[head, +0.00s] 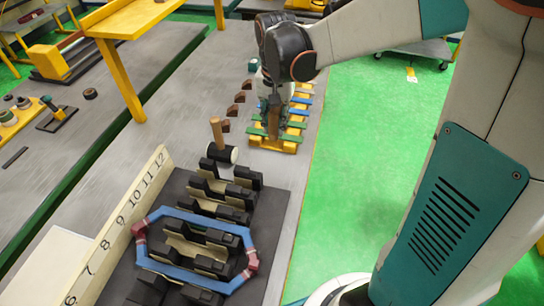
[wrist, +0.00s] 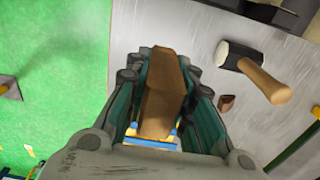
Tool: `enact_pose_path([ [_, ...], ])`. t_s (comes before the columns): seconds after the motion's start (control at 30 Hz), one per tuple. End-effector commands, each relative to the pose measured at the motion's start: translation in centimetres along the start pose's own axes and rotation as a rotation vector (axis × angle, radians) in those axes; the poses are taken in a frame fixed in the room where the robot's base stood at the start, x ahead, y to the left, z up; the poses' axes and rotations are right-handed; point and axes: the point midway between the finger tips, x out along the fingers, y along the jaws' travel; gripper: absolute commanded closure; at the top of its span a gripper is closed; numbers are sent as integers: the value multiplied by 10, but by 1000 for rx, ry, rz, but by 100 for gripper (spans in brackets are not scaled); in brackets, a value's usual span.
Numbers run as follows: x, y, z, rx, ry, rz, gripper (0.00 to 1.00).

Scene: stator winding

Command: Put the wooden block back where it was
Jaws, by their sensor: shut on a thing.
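My gripper (head: 273,104) is shut on the brown wooden block (head: 274,123) and points down over the yellow rack (head: 262,143). In the wrist view the block (wrist: 166,88) stands between the two dark green fingers of my gripper (wrist: 165,75). The rack carries green, blue and pale strips across it, and its yellow and blue parts show just past the block in the wrist view (wrist: 150,136). The block's lower end overlaps the rack in the head view; I cannot tell whether it touches it. My gripper hides part of the rack.
Several small brown wedges (head: 234,110) stand in a row beside the rack. A black slotted fixture (head: 225,217) with a blue coil (head: 196,222) and a numbered board (head: 128,215) are nearer. Green floor is at right.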

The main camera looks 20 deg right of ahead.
Motion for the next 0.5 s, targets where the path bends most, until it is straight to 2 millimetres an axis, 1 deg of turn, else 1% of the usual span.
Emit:
enact_pose_path([
  [0.03,18,0,0,0,0,0,100],
  [0.3,82,0,0,-1,0,0,100],
  [0.4,100,0,0,-2,0,0,100],
  [0.5,110,0,0,-2,0,0,100],
])
